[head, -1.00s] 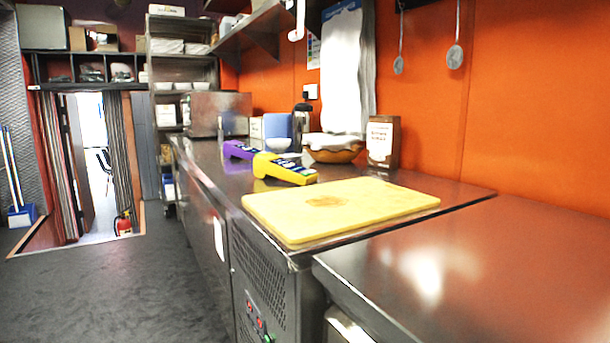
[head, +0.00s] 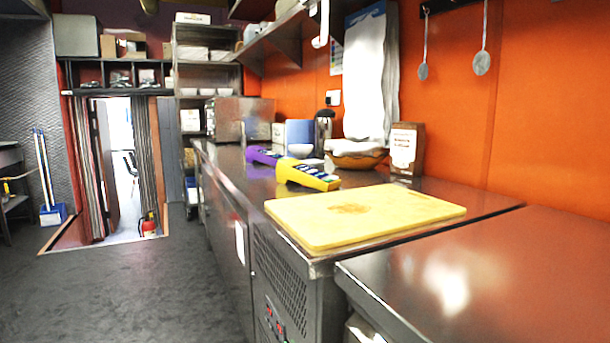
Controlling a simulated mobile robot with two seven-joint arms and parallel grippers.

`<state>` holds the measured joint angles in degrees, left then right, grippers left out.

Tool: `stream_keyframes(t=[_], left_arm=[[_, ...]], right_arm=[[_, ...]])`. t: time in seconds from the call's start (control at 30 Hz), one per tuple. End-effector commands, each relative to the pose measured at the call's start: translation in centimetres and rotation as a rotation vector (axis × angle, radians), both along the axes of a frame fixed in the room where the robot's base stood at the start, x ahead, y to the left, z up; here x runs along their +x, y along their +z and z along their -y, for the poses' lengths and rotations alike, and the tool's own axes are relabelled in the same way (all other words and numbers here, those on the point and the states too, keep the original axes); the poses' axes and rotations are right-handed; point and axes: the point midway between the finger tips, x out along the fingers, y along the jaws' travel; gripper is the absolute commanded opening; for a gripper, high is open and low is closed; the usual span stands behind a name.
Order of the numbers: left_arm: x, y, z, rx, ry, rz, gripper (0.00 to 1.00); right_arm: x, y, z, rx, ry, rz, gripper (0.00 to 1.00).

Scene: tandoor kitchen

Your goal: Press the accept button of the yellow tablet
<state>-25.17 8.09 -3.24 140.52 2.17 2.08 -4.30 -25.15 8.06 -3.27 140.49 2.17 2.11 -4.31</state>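The yellow tablet (head: 307,174) lies on the steel counter, behind the yellow cutting board. It looks like a wedge-shaped device with a dark face and several light and blue keys. Its accept button is too small to tell apart. A similar purple device (head: 263,155) lies just beyond it, to the left. Neither of my grippers shows in the head view.
The yellow cutting board (head: 365,214) lies on the steel counter (head: 481,203). A bowl (head: 355,154), a brown box (head: 406,149) and a dark flask (head: 324,129) stand behind the tablet. A nearer steel worktop (head: 500,270) fills the lower right. Open floor (head: 140,290) lies left.

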Motion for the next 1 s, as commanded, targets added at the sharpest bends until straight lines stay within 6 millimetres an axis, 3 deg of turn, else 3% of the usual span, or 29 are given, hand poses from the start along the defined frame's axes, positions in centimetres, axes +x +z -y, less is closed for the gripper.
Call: stream_keyframes(t=[0.03,0.3,1.0], left_arm=[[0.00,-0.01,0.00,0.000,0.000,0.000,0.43],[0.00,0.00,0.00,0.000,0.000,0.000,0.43],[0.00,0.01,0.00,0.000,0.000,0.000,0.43]], right_arm=[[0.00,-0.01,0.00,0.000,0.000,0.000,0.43],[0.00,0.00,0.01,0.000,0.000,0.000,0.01],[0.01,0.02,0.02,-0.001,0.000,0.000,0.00]])
